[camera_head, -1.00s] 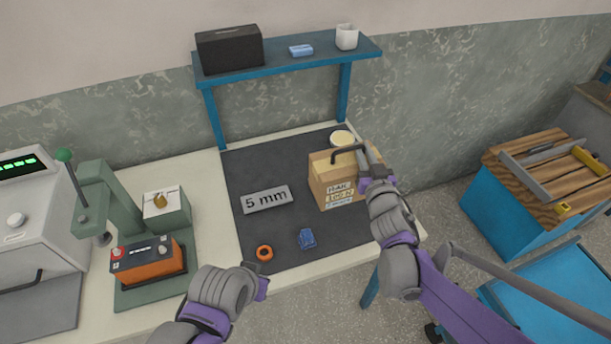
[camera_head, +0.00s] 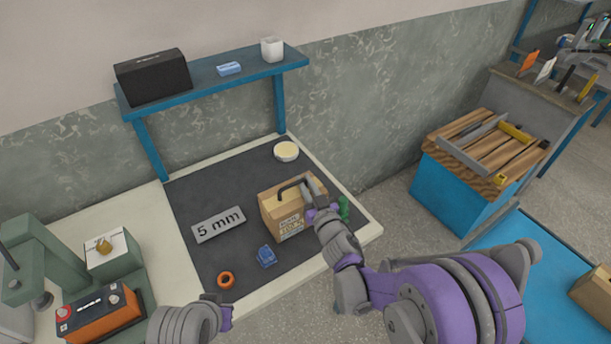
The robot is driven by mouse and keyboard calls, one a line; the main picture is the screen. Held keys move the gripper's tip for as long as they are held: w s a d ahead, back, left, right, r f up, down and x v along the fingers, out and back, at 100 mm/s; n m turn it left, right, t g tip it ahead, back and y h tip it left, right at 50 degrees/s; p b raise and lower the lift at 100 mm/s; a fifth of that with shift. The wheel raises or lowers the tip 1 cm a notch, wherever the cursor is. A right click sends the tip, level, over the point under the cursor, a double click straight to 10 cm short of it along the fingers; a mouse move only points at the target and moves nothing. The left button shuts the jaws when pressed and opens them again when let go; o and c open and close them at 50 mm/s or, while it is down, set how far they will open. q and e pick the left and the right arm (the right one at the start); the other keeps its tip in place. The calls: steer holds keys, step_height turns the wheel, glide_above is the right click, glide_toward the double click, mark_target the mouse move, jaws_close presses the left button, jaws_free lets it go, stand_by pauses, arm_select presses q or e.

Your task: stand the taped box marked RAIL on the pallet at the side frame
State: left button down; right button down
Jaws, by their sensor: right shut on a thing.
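The brown box (camera_head: 283,222) has a dark handle on top and a pale printed label on its front; the small lettering is hard to read. My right gripper (camera_head: 308,192) is shut on it at the handle's right end. The box is upright over the dark mat (camera_head: 195,180); I cannot tell whether it touches the mat. The slatted wooden pallet (camera_head: 505,157) tops a blue stand at the right, with a grey angled frame (camera_head: 470,150) on it. My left gripper (camera_head: 226,312) is at the bottom, apart from everything; its fingers barely show.
A blue shelf (camera_head: 215,82) stands behind. Another brown box (camera_head: 595,295) is at lower right.

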steer(key=shift+f, duration=0.15)
steer(key=c, duration=0.9)
jaws_free()
steer(key=shift+s, duration=0.1)
